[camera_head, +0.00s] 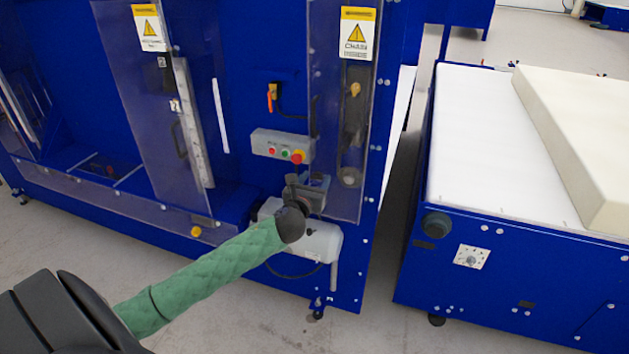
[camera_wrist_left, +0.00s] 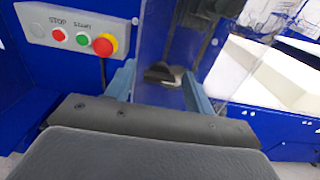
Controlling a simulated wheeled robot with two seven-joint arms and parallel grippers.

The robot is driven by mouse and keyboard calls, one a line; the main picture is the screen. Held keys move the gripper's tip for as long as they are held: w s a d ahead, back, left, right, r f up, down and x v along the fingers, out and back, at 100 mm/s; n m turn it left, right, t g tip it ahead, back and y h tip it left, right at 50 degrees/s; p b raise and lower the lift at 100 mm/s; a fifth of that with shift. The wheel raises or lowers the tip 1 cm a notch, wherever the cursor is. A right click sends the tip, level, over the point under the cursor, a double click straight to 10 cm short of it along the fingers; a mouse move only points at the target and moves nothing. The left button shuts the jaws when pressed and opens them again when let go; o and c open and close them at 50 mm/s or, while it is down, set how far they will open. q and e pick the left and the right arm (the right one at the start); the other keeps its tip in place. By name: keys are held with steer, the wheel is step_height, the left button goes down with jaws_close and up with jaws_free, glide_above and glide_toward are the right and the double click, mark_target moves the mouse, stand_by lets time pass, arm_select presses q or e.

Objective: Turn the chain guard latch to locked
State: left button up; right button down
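The clear chain guard (camera_head: 336,130) is an upright panel on the front of the blue machine, with a yellow CHAIN warning label (camera_head: 357,33) at its top. My left gripper (camera_head: 312,184) is at the lower left part of this guard, just under the button box. In the left wrist view its two blue-grey fingers (camera_wrist_left: 160,84) stand apart, pointing at the guard. A small dark and grey rounded part (camera_wrist_left: 161,72) shows between them; I cannot tell whether it is the latch or a part behind the guard. The latch is not clearly seen in the head view. My right gripper is not in view.
A grey button box (camera_head: 281,146) with a red emergency knob (camera_head: 298,157) sits close above the gripper. A grey motor (camera_head: 322,241) is below it. At the right, a blue table with a white top (camera_head: 470,130) carries a cream foam block (camera_head: 580,130).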

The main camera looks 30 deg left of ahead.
arm_select(q)
steer(key=c, duration=0.8)
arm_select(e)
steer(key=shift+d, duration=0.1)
